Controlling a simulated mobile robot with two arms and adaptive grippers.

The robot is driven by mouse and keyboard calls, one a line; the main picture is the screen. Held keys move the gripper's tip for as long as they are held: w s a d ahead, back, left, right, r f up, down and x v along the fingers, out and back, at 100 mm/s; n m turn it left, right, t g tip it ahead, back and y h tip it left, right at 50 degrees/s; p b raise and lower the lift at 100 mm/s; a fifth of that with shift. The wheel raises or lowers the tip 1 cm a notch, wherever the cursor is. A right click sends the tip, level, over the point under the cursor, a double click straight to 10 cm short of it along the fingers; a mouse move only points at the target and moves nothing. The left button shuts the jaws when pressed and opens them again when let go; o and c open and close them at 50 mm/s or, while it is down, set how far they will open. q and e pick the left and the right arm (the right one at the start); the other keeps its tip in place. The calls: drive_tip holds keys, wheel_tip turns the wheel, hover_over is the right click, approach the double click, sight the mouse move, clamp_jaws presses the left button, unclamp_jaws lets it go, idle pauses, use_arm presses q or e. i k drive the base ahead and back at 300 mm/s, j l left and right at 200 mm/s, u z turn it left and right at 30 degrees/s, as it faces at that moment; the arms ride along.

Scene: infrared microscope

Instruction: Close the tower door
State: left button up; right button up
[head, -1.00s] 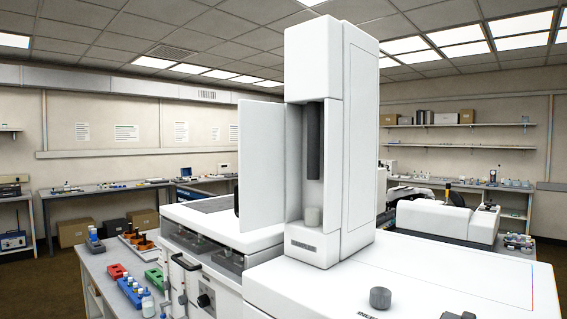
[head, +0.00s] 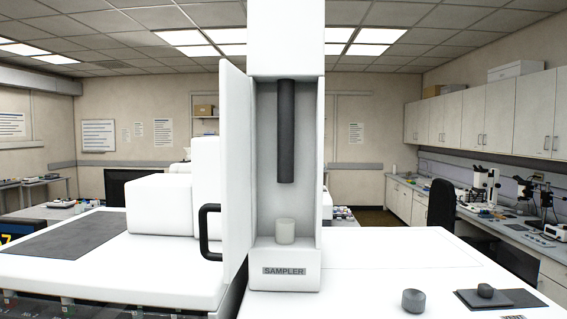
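The white tower (head: 285,35) stands in the middle of the head view, with a "SAMPLER" label on its base. Its front compartment is uncovered. A dark vertical cylinder (head: 286,130) hangs inside, above a small pale cup (head: 285,231) on the compartment floor. The tower door (head: 236,160) stands open, swung out on the left side of the compartment. Its black handle (head: 205,232) faces left. Neither of my grippers is in view.
A white machine top with a dark grey panel (head: 75,238) lies left of the door. On the white surface at right are a grey knob (head: 413,301) and a dark plate (head: 497,299) with a small round piece. A black chair (head: 441,207) stands behind at right.

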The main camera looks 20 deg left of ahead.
sight(235, 208)
drive_tip(key=j, duration=0.45)
drive_tip(key=k+j, duration=0.15)
drive_tip(key=j, duration=0.7)
drive_tip(key=k, duration=0.05)
